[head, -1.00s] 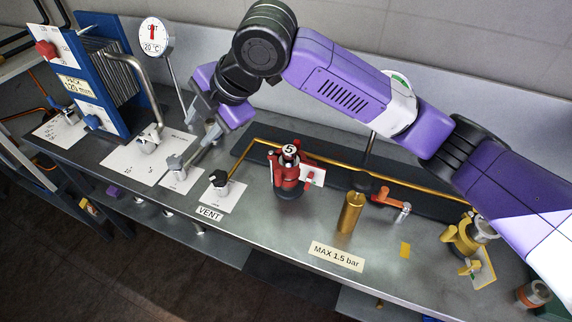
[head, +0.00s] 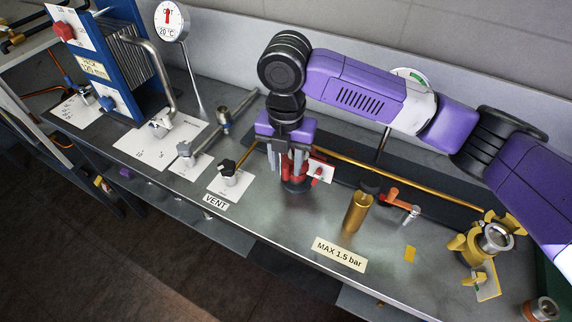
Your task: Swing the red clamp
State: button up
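The red clamp (head: 296,183) stands on the steel bench between the VENT label and the gold cylinder. Only its lower red part and dark base show; its upper part is hidden behind my gripper. My gripper (head: 287,165) points down right over the clamp, in front of its top in this view. Its two grey fingers are apart, with some red showing between them. Whether they touch the clamp cannot be told. A white tag with red marks (head: 320,171) shows just right of the clamp.
A black-knobbed valve (head: 228,172) and a grey valve (head: 187,151) stand to the left. A gold cylinder (head: 357,213) and an orange-handled valve (head: 399,203) stand to the right, a yellow clamp (head: 470,243) farther right. A copper pipe (head: 400,180) runs behind.

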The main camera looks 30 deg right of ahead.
jog(key=shift+f, duration=0.95)
jog(key=shift+c, duration=0.5)
grip_shut()
jog(key=shift+r, duration=0.1)
